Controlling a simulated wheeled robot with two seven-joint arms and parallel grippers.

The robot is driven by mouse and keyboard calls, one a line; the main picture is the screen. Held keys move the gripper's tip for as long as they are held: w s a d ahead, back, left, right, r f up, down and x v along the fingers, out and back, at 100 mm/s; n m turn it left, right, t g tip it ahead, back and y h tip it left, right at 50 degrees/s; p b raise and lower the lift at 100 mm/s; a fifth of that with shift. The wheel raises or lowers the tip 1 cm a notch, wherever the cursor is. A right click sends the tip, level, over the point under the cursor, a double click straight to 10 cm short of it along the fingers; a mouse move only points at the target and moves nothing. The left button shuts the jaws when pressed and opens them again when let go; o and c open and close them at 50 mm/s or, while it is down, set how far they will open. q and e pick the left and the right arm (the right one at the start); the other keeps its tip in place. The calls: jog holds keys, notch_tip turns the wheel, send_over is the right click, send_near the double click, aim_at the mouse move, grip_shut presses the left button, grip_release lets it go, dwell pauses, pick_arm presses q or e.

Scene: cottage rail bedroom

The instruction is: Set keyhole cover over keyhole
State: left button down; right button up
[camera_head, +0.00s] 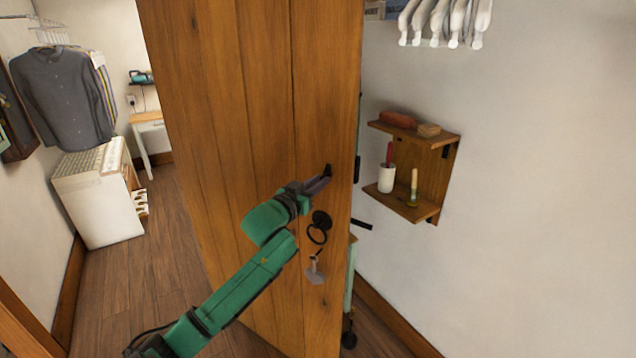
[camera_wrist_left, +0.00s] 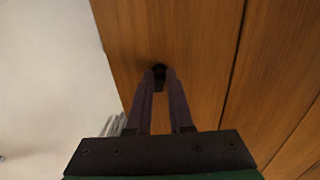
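The wooden plank door (camera_head: 245,110) fills the middle of the head view. A small black piece, apparently the keyhole cover (camera_head: 328,169), is on its face near the right edge. My left gripper (camera_head: 323,178) reaches it from the lower left. In the left wrist view the black piece (camera_wrist_left: 159,86) sits between the fingertips of my left gripper (camera_wrist_left: 160,80), which look closed on its sides. The fingers hide part of it, and I cannot make out the keyhole. My right gripper is not in view.
Below the gripper are a black ring handle (camera_head: 318,232) and a key with a grey tag (camera_head: 315,271), close to my left forearm. A wooden wall shelf (camera_head: 440,165) with small items is right of the door. Open floor (camera_head: 150,275) lies left.

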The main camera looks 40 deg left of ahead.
pick_arm(q)
jog(key=n+p, duration=0.2)
jog(key=shift+d+n, duration=0.3)
jog(key=c, duration=0.8)
grip_release()
jog(key=s+b, duration=0.1)
jog(key=s, duration=0.3)
jog(key=s+d+b, duration=0.1)
jog(key=s+b, duration=0.1)
jog(key=s, duration=0.3)
jog(key=s+d+b, duration=0.1)
jog(key=s, duration=0.4)
jog(key=shift+s, duration=0.15)
